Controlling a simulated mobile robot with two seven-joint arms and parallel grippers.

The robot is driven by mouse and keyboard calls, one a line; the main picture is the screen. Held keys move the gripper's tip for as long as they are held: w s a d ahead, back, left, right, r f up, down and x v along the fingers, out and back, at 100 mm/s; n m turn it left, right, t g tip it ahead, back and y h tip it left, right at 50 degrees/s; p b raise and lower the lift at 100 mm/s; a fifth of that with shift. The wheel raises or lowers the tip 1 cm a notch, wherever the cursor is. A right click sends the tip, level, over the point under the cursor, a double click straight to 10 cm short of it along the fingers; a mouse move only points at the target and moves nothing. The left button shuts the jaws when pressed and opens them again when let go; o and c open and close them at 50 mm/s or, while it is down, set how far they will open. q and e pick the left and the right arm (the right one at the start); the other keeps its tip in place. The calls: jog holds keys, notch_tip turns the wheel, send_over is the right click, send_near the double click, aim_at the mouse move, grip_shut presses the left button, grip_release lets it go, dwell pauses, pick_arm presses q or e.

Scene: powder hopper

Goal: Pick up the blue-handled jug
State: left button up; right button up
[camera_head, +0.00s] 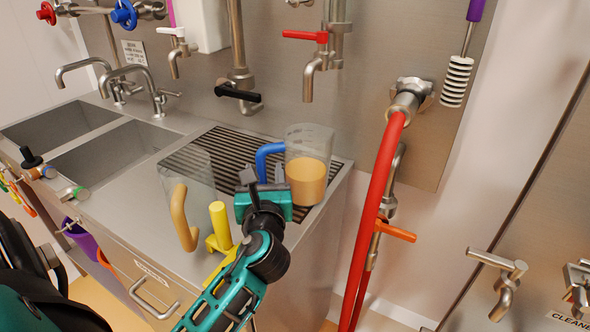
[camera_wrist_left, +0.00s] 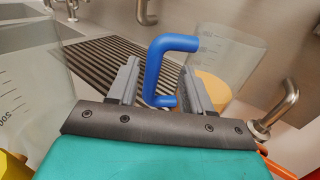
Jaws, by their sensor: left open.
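The blue-handled jug (camera_head: 308,170) stands at the right end of the counter, on or by the dark drain grate. It is clear and partly filled with orange-tan contents. Its blue handle (camera_head: 264,158) points left in the head view. My left gripper (camera_head: 258,180) is at the handle. In the left wrist view, the open fingers (camera_wrist_left: 155,85) stand on either side of the blue handle (camera_wrist_left: 157,65), with gaps visible on both sides. The jug body (camera_wrist_left: 222,60) is behind the right finger. My right gripper is not in view.
A clear jug with a tan handle (camera_head: 180,215) stands close to the left of my gripper. A yellow-handled thing (camera_head: 220,228) is beside my arm. The drain grate (camera_head: 222,150) lies behind. A red hose (camera_head: 375,200) hangs to the right, and taps (camera_head: 314,65) are above.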

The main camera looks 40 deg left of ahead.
aim_at(261, 166)
pick_arm(q)
jog(key=x, duration=0.3)
jog(key=f+x, duration=0.1)
jog(key=x, duration=0.1)
jog(key=shift+a, duration=0.5)
grip_shut()
dwell(0.5)
